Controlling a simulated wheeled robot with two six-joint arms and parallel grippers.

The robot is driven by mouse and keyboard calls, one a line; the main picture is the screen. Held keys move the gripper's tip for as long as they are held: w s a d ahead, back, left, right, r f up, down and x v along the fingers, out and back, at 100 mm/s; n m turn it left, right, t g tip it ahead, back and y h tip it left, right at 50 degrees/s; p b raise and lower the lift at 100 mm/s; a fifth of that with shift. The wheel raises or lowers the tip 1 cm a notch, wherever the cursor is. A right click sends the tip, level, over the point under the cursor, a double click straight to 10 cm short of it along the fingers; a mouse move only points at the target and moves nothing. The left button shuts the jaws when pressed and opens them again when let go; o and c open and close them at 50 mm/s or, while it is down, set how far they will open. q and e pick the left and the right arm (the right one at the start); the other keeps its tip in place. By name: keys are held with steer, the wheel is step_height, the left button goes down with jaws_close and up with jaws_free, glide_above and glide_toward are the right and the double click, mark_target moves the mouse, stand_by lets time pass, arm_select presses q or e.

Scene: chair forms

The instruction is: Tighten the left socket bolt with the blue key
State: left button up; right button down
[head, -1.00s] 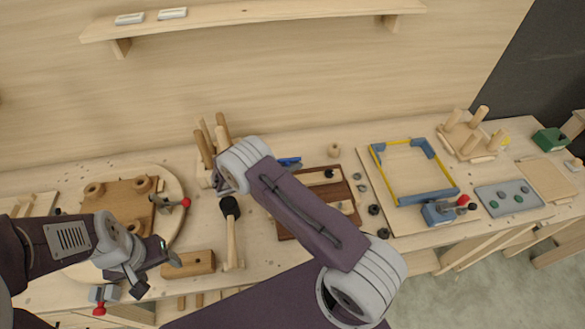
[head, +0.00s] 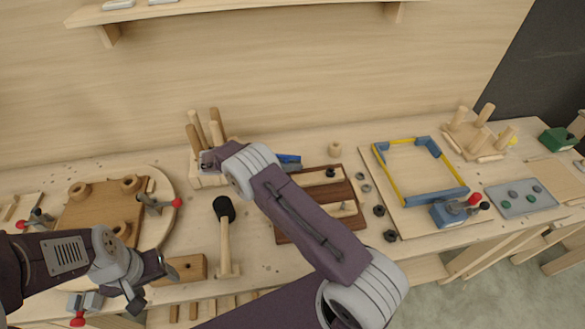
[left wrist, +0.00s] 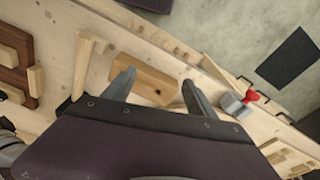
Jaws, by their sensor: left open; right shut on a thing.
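The brown wooden seat board (head: 88,212) with round leg sockets (head: 130,183) lies on a round pale turntable (head: 172,222) at the left. I cannot make out the socket bolt. My left gripper (head: 153,283) is open beside a wooden block (head: 190,268). In the left wrist view, its two fingers (left wrist: 157,95) stand apart with the block (left wrist: 150,85) beyond them. My right gripper (head: 208,161) is at the rack of wooden handles (head: 195,140). Its jaws are mostly hidden by its wrist, and what it holds cannot be seen. A blue item (head: 289,160) shows right of that wrist; I cannot tell if it is the key.
Clamps with red knobs (head: 177,203) stand by the seat board. A mallet (head: 224,235) lies between the arms. A dark wooden tray (head: 285,222), a yellow and blue frame (head: 400,195) and a blue clamp (head: 450,213) are at the right. A shelf (head: 250,8) hangs above.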

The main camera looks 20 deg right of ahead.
steer(key=shift+f+m+g+b, duration=0.2)
steer(key=shift+m+g+b, duration=0.1)
steer(key=shift+b, duration=0.25)
steer(key=shift+s+r+m+g+b, duration=0.15)
steer(key=shift+m+g+b, duration=0.15)
steer(key=shift+g+b, duration=0.15)
steer(key=shift+r+t+p, duration=0.25)
steer(key=shift+t+p, duration=0.2)
steer(key=shift+p, duration=0.35)
steer(key=n+t+p, duration=0.1)
steer(key=n+p, duration=0.1)
steer(key=shift+p, duration=0.3)
steer(key=shift+f+t, duration=0.3)
steer(key=shift+t, duration=0.2)
